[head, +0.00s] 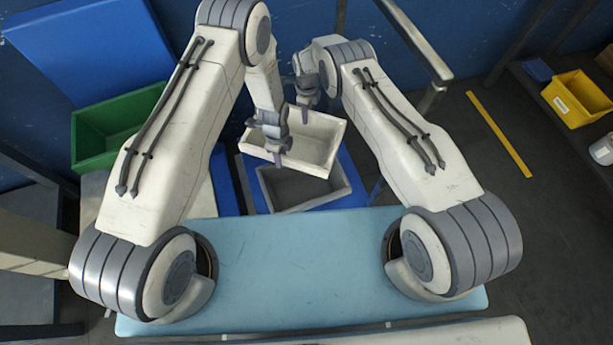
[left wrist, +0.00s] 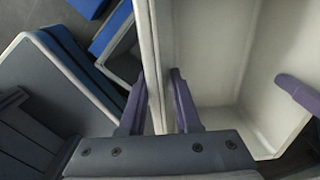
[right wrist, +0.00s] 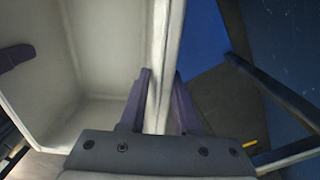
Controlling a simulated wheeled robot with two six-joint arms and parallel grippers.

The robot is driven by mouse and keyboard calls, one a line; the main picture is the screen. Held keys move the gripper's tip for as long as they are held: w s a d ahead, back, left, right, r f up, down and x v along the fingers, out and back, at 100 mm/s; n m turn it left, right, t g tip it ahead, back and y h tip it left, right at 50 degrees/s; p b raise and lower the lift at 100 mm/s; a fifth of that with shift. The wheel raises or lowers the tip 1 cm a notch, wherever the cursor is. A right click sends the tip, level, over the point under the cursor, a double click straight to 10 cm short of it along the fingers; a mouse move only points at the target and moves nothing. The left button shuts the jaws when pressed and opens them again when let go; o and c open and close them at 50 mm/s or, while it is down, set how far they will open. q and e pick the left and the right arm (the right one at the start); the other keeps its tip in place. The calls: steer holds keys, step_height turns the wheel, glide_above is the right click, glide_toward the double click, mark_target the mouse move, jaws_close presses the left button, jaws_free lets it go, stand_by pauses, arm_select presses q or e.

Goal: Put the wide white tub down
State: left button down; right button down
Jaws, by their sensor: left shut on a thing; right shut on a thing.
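The wide white tub (head: 325,135) is an empty, open-topped box held in the air between my two grippers. My left gripper (head: 279,157) is shut on its near wall, and my right gripper (head: 305,102) is shut on its far wall. In the left wrist view, the tub wall (left wrist: 157,75) runs between the fingers, with the interior to the right. In the right wrist view, the tub wall (right wrist: 158,75) is likewise between the fingers, with the interior to the left. The tub looks slightly tilted in the head view. Its underside is hidden.
A grey bin (head: 337,200) stands just below and in front of the tub, near blue surfaces (head: 228,195). A green bin (head: 95,140) is to the left. A pale blue tabletop (head: 300,265) is clear in front. A yellow bin (head: 577,95) is far right.

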arm_select(q)
steer(key=shift+f, duration=0.1)
